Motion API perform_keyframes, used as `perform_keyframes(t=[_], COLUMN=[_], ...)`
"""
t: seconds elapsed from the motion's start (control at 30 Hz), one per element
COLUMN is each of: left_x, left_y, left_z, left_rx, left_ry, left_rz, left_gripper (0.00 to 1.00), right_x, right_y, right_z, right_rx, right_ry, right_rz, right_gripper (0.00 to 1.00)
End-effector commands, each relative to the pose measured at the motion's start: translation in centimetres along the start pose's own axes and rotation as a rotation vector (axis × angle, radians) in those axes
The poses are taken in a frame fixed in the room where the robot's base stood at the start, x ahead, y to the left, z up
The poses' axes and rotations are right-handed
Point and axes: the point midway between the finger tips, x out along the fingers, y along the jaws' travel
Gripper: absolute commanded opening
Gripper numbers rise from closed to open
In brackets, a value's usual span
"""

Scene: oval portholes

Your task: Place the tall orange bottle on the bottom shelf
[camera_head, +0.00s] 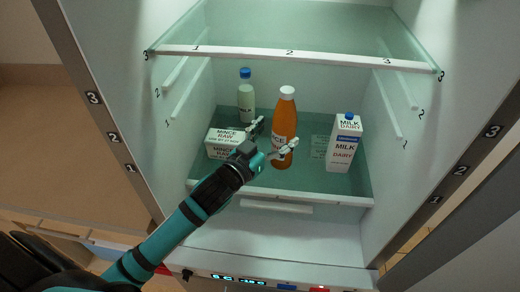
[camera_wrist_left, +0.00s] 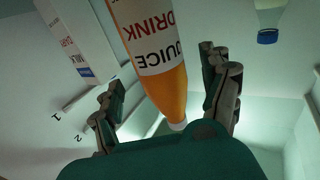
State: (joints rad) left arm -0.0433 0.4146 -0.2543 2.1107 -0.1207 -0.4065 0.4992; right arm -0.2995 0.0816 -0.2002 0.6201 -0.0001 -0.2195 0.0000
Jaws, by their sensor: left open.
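The tall orange bottle (camera_head: 286,115), with a white cap and white label, stands upright on the bottom glass shelf (camera_head: 240,189) inside the fridge. My left gripper (camera_head: 273,137) reaches in from the front left, one finger to each side of the bottle. In the left wrist view the bottle (camera_wrist_left: 160,60) shows upside down between the spread fingers (camera_wrist_left: 165,95). Gaps show on both sides, so the gripper is open and not holding it. Part of the bottle's lower left side is hidden by the gripper. My right gripper is not in view.
A milk carton (camera_head: 344,145) stands to the right on the same shelf. A white mince box (camera_head: 222,144) lies left of the bottle, and a blue-capped milk bottle (camera_head: 246,100) stands behind. The upper glass shelf (camera_head: 290,55) spans above. Fridge side walls bound both sides.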

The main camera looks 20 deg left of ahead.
Motion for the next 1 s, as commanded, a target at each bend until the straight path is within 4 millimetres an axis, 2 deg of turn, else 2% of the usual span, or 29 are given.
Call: perform_keyframes(t=[0.03,0.2,0.4,0.83,0.93,1.0], left_x=[-1.3,-4.8,-7.1,-7.7,-7.7,-7.9], left_y=[0.0,0.0,0.0,0.0,-0.2,-0.6], left_z=[0.4,0.3,0.2,0.1,1.0,2.7], left_rx=[0.0,-0.001,-0.002,-0.001,-0.002,-0.002], left_ry=[-0.003,-0.003,-0.002,-0.002,-0.032,-0.087], left_rz=[0.001,0.001,0.0,-0.001,-0.015,-0.04], left_gripper=[0.8,0.8,0.8,0.8,0.8,0.8], right_x=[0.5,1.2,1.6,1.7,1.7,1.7], right_y=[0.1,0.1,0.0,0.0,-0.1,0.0], right_z=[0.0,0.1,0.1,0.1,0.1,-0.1], right_rx=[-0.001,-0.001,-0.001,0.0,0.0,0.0], right_ry=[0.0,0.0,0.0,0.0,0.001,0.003], right_rz=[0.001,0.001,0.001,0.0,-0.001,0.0], right_gripper=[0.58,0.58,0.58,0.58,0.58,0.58])
